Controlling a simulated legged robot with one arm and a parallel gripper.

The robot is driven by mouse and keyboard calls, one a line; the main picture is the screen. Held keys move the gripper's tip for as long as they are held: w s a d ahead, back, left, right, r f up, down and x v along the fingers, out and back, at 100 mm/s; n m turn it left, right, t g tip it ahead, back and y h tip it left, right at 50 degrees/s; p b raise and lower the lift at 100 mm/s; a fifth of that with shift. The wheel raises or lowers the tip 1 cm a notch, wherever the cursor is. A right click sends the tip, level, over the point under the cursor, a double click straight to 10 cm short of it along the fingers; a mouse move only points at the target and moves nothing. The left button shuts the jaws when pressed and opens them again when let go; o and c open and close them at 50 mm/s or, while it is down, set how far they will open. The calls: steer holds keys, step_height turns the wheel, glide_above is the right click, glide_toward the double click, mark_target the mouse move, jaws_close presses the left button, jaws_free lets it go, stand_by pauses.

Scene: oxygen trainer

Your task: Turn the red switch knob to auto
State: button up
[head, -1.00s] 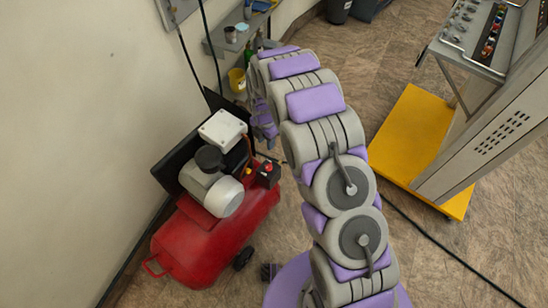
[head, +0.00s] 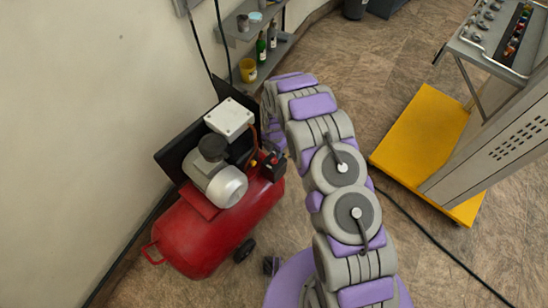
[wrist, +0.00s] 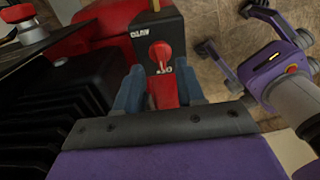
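The red switch knob (wrist: 160,54) sits on the face of a black switch box (wrist: 145,28) in the wrist view. White lettering that looks like AUTO, upside down, is above the knob; a second, unclear label is just below it. The knob's exact pointing is hard to read. My gripper (wrist: 159,72) is open, with one blue-grey finger on each side just below the knob. Nothing is visibly held, and I cannot tell whether a finger touches the knob. In the head view, the switch box (head: 273,167) is on the red compressor (head: 200,235); my gripper is mostly hidden there.
A grey motor (head: 222,183) and white box (head: 229,118) top the compressor. Wall shelves with bottles and a yellow cup (head: 248,70) stand behind. A yellow-based cart (head: 425,125) is at right. A black cable (head: 430,245) crosses the otherwise open floor.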

mark_target(274, 158)
step_height(274, 158, down, 4)
steer(key=shift+s+r+b, duration=0.1)
steer(key=shift+r+b, duration=0.05)
steer(key=shift+b, duration=0.15)
steer(key=shift+a+f, duration=0.25)
steer(key=shift+f, duration=0.15)
steer(key=shift+d, duration=0.1)
steer(key=shift+d+r, duration=0.1)
steer(key=shift+d, duration=0.05)
steer(key=shift+c, duration=1.4)
jaws_close()
